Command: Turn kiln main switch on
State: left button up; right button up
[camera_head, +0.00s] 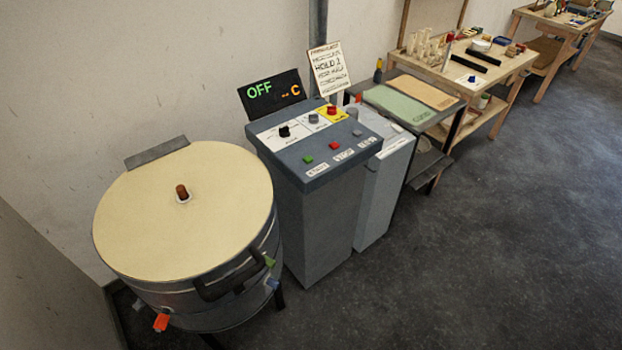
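The kiln (183,215) is a round drum with a cream lid at the left. Its grey control pedestal (310,215) stands to its right. The sloping top has a black knob (285,131), a grey knob (313,118) and a red knob on a yellow plate (331,111). I cannot read which one is the main switch. Below them are a green button (308,159), a red button (335,146) and a grey button (357,133). The black display (270,94) reads "OFF" and "--C". Neither of my grippers is in view.
A paper sign (329,68) stands behind the pedestal. A lighter grey cabinet (378,190) is close on its right. A low table with green and tan mats (405,105) and wooden workbenches (495,65) follow along the wall. The dark floor (480,240) in front is clear.

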aim_at(332, 110)
jog(key=i+l+u, duration=0.1)
jog(key=l, duration=0.35)
jog(key=i+l+u, duration=0.1)
jog(key=l, duration=0.35)
jog(key=i+l, duration=0.15)
jog(key=l, duration=0.3)
jog(key=i+l+u, duration=0.15)
jog(key=l, duration=0.3)
